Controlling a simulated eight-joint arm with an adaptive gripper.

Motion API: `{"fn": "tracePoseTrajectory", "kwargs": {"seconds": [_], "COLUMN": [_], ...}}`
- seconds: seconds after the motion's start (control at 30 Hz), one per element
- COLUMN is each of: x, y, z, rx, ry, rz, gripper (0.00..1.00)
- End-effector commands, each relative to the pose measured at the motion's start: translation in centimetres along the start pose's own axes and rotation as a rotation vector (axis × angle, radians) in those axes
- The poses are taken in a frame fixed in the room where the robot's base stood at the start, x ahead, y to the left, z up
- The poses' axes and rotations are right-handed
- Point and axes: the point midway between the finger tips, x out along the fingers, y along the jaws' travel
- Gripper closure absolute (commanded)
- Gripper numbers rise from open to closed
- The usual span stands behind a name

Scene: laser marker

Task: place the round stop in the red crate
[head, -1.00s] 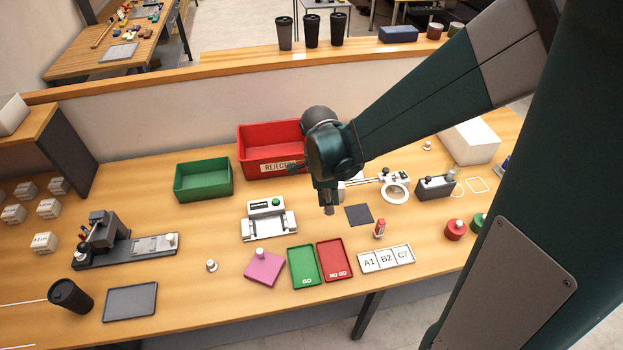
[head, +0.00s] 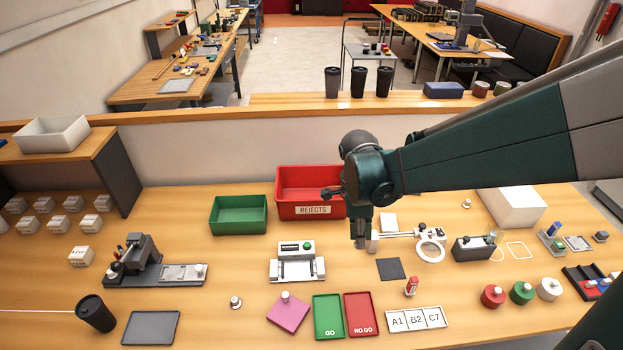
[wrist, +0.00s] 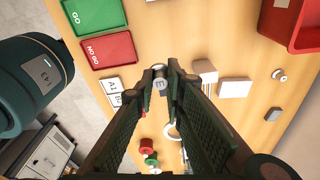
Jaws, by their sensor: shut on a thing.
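My gripper (head: 361,243) points down above the table, between the white fixture and the dark square pad. In the wrist view its fingers (wrist: 160,76) are closed on a small pale grey round piece (wrist: 160,84) with a dark mark on its end. I take this piece to be the round stop; the fingers hide most of it. The red crate (head: 313,211), labelled REJECTS, stands at the back, behind and left of the gripper. My arm's end overlaps its right side in the head view. Its edge also shows at the wrist view's upper right (wrist: 294,40).
A green crate (head: 238,215) stands left of the red one. The white fixture (head: 297,268) and a magnifier (head: 430,250) flank my gripper. GO (head: 328,318) and NO GO (head: 362,315) trays lie in front. A white box (head: 515,207) stands at right.

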Motion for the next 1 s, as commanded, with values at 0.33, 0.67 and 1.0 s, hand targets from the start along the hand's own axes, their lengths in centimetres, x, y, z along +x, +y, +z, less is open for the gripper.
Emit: {"fn": "tracePoseTrajectory", "kwargs": {"seconds": [0.33, 0.67, 1.0], "x": [-0.8, -1.9, -2.4], "y": [-4.0, -10.6, -17.1], "z": [1.8, 5.1, 8.8], "rx": [0.006, 0.014, 0.024], "ry": [0.000, 0.000, 0.000], "rz": [0.001, 0.002, 0.003], "gripper": [1.00, 1.00, 1.00]}}
